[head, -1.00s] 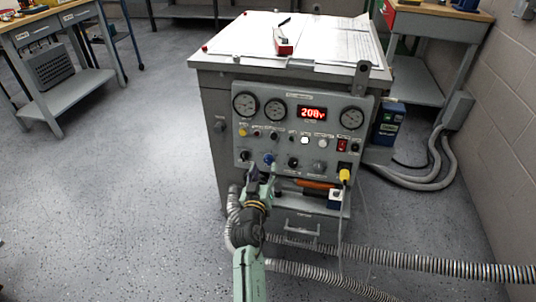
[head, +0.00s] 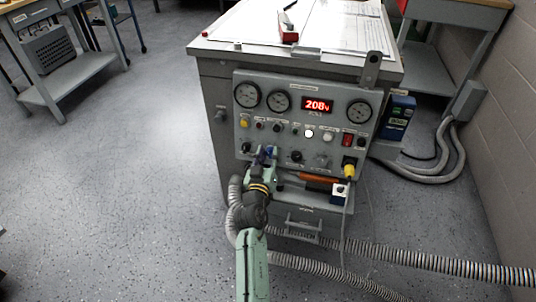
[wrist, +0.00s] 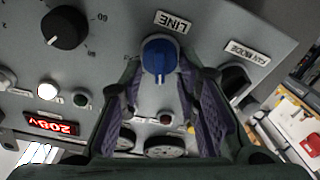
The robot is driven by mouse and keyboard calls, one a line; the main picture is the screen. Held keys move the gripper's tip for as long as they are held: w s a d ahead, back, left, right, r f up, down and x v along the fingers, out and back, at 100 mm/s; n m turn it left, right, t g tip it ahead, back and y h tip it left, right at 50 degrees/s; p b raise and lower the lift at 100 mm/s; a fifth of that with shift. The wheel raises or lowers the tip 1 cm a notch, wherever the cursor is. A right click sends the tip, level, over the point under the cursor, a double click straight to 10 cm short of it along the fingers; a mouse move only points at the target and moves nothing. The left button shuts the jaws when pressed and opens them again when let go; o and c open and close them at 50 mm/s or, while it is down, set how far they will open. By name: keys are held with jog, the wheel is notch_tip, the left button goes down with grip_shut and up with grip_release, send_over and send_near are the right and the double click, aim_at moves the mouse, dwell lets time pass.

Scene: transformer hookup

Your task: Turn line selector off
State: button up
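The line selector is a blue knob (wrist: 158,55) beside a LINE label (wrist: 174,22); the wrist view shows the panel upside down. Its raised grip runs roughly up and down in that view, with a pale mark at the lower end. My gripper (wrist: 160,88) is open, its purple-padded fingers on either side of the knob and apart from each other. I cannot tell whether either finger touches it. In the head view my gripper (head: 264,158) is at the lower left of the grey control panel (head: 275,128) and largely hides the knob.
A black knob (wrist: 64,28) and a FAN MODE switch (wrist: 234,82) flank the selector. A red display (head: 317,105) reads 208V. A yellow plug (head: 349,171) and an orange-handled tool (head: 318,178) are right of my gripper. Corrugated hoses (head: 400,257) run below.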

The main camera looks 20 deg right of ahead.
grip_shut()
jog(key=shift+r, duration=0.1)
jog(key=n+p, duration=0.3)
jog(key=p, duration=0.1)
jog(key=shift+w+a+r+n+y, duration=0.1)
jog(key=shift+r+n+y, duration=0.1)
jog(key=shift+n+y, duration=0.15)
jog(key=n+p, duration=0.2)
jog(key=p, duration=0.1)
jog(key=shift+n+y, duration=0.35)
jog(key=n+p, duration=0.2)
jog(key=p, duration=0.1)
jog(key=shift+f, duration=0.25)
jog(key=shift+n, duration=0.4)
